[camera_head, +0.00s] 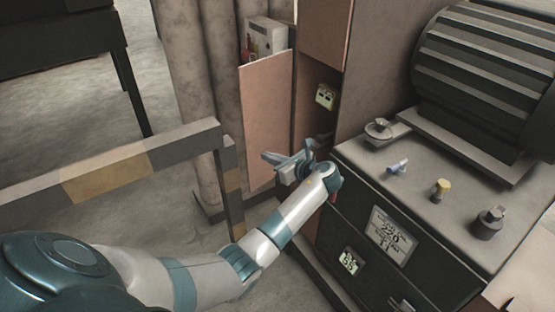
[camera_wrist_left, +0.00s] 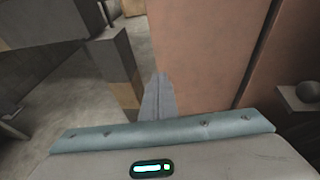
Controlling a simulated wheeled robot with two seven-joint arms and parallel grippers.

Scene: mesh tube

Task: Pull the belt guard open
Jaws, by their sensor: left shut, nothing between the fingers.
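The belt guard appears to be the flat pinkish-brown panel (camera_head: 267,112), standing upright and angled out from the tall cabinet, with an opening beside it on the right. In the left wrist view the panel (camera_wrist_left: 205,50) fills the middle. My left gripper (camera_head: 287,165) is at the lower part of the panel, in front of the opening. Its fingers (camera_wrist_left: 158,90) are shut together with nothing between them, against the panel's left part in the picture. I cannot tell whether they touch it. My right gripper is in neither view.
A black machine cabinet (camera_head: 350,247) with knobs and a ribbed motor (camera_head: 487,72) stands at the right. A striped barrier rail (camera_head: 107,172) crosses on the left, its post near my forearm. Thick grey pipes (camera_head: 200,90) stand behind. Open floor (camera_head: 150,60) lies beyond.

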